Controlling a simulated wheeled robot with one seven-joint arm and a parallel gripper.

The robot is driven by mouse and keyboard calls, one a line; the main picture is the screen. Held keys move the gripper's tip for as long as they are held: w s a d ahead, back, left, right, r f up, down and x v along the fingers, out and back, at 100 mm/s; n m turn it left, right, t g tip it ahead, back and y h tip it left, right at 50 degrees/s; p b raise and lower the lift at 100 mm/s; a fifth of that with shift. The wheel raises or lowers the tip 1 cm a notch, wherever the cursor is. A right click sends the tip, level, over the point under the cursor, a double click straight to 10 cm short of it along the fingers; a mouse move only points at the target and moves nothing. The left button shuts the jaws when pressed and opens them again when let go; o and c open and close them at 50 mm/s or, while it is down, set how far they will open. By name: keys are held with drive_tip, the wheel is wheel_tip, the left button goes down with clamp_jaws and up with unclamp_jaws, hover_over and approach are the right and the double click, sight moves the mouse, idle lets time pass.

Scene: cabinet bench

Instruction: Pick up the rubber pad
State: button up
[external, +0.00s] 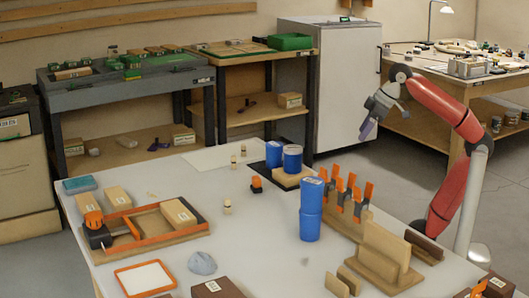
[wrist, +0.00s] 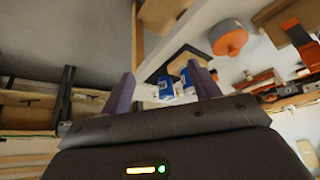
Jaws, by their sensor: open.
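I cannot tell for sure which thing is the rubber pad. A flat teal block (external: 79,185) lies at the table's far left corner, and a grey-blue rounded lump (external: 202,263) lies near the front left. My gripper (external: 368,128) is raised at the right, beyond the table's back right side, far from both. In the wrist view my gripper (wrist: 162,88) shows two purple fingers spread apart with nothing held between them. Neither candidate can be made out in the wrist view.
A blue container (external: 311,210) stands mid-table, beside a rack of orange-handled tools (external: 347,195). Two more blue containers (external: 291,158) stand farther back. An orange-edged wooden tray (external: 150,227) is at the left, wooden blocks (external: 385,250) at the front right. The table's (external: 255,235) middle is mostly clear.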

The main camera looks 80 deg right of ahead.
drive_tip(key=w+a+r+n, duration=0.1)
drive_tip(key=w+a, duration=0.2)
drive_tip(key=w, duration=0.3)
drive_tip(key=w+a+n+g+y, duration=0.1)
drive_tip(key=w+a, duration=0.1)
drive_tip(key=w, duration=0.3)
drive_tip(key=w+a+r+n, duration=0.1)
drive_tip(key=w+a, duration=0.2)
drive_tip(key=w, duration=0.3)
drive_tip(key=n+g+y+p, duration=0.1)
drive_tip(key=n, duration=0.2)
approach(257, 177)
drive_tip(key=shift+s+d+x, duration=0.1)
drive_tip(key=shift+s+x, duration=0.05)
drive_tip(key=shift+x, duration=0.8)
drive_tip(key=shift+s+d+x, duration=0.1)
drive_tip(key=shift+d+x, duration=0.05)
drive_tip(key=shift+x, duration=0.85)
drive_tip(key=b+x, duration=0.1)
drive_tip(key=x, duration=0.6)
drive_tip(key=shift+w+a+f, duration=0.1)
drive_tip(key=shift+w+f, duration=0.15)
drive_tip(key=c, duration=1.1)
drive_tip(key=shift+r, duration=0.1)
drive_tip(key=shift+r, duration=0.1)
